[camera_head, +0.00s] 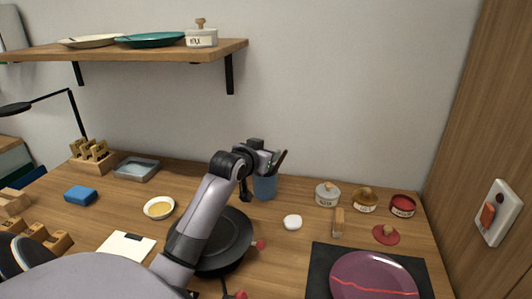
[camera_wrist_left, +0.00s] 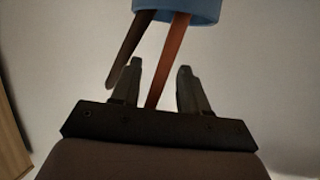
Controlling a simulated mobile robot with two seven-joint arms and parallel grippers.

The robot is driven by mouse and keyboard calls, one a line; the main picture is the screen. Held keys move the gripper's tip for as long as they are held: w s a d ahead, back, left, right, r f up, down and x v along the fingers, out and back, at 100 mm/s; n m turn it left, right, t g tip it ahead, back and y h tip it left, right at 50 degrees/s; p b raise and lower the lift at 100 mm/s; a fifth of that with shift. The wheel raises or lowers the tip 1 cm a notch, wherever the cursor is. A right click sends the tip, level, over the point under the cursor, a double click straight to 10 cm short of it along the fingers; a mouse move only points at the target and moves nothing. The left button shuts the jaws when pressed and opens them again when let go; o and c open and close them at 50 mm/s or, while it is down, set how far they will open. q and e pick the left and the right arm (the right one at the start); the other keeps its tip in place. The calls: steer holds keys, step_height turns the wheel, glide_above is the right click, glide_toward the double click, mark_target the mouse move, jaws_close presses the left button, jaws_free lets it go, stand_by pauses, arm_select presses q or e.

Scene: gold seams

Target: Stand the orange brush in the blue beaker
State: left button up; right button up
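The blue beaker (camera_head: 265,188) stands on the table near the wall, with thin handles (camera_head: 281,160) rising from it. In the left wrist view the beaker (camera_wrist_left: 178,9) appears at the top, with the orange brush (camera_wrist_left: 169,58) and a dark brown handle (camera_wrist_left: 129,50) sticking out of it. My left gripper (camera_wrist_left: 158,82) is at the beaker's mouth. Its fingers are apart, and the orange brush's handle runs between them with gaps visible on both sides. The brush's lower end is hidden inside the beaker. My right gripper is not in view.
A white lump (camera_head: 292,222), a wooden block (camera_head: 338,222) and lidded pots (camera_head: 327,194) stand right of the beaker. A purple plate (camera_head: 372,280) lies on a dark mat. A shelf (camera_head: 120,52) hangs above left.

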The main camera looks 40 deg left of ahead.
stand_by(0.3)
arm_select(q)
steer(key=v, duration=0.7)
stand_by(1.2)
